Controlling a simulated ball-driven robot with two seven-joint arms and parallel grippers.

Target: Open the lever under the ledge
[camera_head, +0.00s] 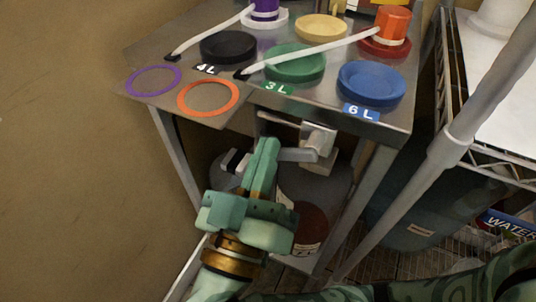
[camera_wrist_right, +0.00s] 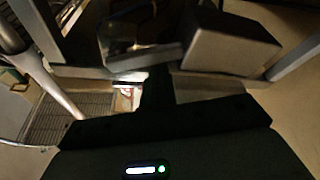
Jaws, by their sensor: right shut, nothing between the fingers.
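In the head view, a grey metal lever (camera_head: 297,155) sticks out to the left from a square grey housing (camera_head: 319,140) under the front edge of the steel tabletop. My right gripper (camera_head: 268,146) is green, reaches up from below and is shut and empty. Its tip is at the lever's left end; I cannot tell whether they touch. In the dark right wrist view, the gripper (camera_wrist_right: 160,78) is a black silhouette in front of the lever bar (camera_wrist_right: 130,60), with the grey housing (camera_wrist_right: 232,45) to the right. My left gripper is out of view.
The steel tabletop ledge (camera_head: 388,132) above holds several coloured lids, a black one (camera_head: 228,46) and a blue one (camera_head: 371,83) among them. Table legs (camera_head: 358,200) flank the space below. A wire rack (camera_head: 463,140) stands right. Open floor lies left.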

